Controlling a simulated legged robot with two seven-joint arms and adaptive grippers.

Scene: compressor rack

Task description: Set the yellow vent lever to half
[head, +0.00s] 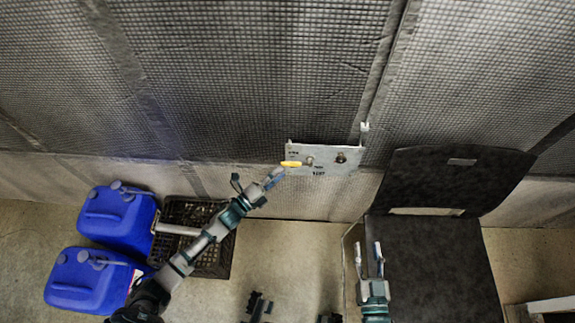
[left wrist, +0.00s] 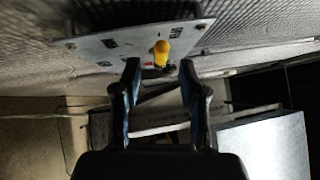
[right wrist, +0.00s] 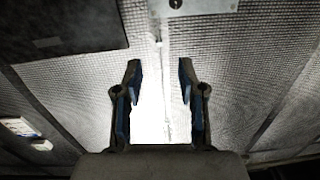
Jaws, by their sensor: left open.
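A pale metal panel (head: 328,168) is mounted on the mesh-covered wall. The yellow vent lever (head: 291,164) is on its left part, its handle pointing left from a round pivot in the head view. My left gripper (head: 257,180) is open and empty, just left of and below the handle. In the left wrist view, the lever (left wrist: 161,53) appears between and beyond the open fingertips (left wrist: 160,70), and no contact shows. My right gripper (head: 370,246) is open and empty, below the panel; its spread fingers also show in the right wrist view (right wrist: 159,66).
Two blue jerrycans (head: 118,217) and a black crate (head: 212,263) stand on the floor at left. A black chair (head: 430,260) is at right, close to my right gripper. A second round fitting (head: 341,158) sits on the panel right of the lever.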

